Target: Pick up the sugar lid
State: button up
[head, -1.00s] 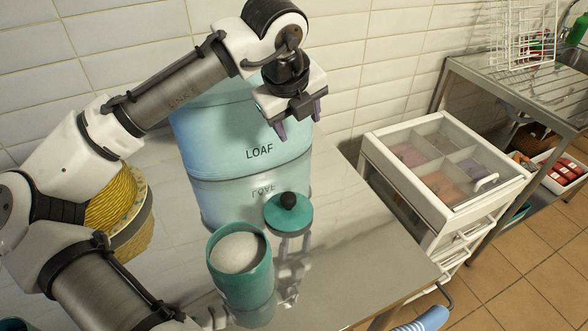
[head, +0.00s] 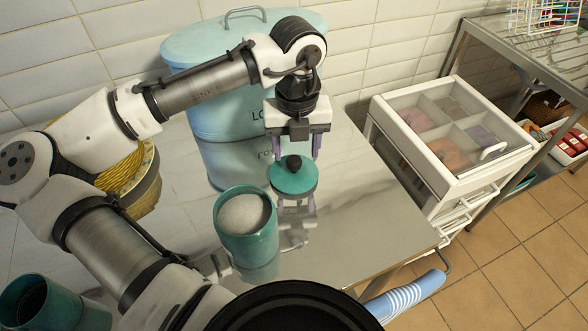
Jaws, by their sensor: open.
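The sugar lid (head: 294,179) is a teal disc with a black round knob, lying on the shiny metal table top (head: 355,215). The teal sugar canister (head: 247,240) stands open in front of it and to its left, filled with white sugar. My gripper (head: 293,152) points down over the lid. Its purple fingers are apart, one at each side above the knob, with nothing between them. I cannot tell how far above the knob the fingertips are.
A large light-blue bread bin (head: 212,115) stands behind the lid by the tiled wall. A yellow wicker basket (head: 135,180) is at the left. Another teal canister (head: 42,305) is at the lower left. A white drawer unit (head: 440,165) stands right of the table. The table right of the lid is clear.

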aim_at(294, 160)
jog(key=f, duration=0.5)
jog(key=shift+w+a+p, duration=0.1)
jog(key=shift+a+p, duration=0.1)
jog(key=shift+p, duration=0.15)
jog(key=shift+c, duration=0.2)
grip_shut()
jog(key=shift+r, duration=0.1)
notch_tip(294, 160, up, 28)
dwell(0.4)
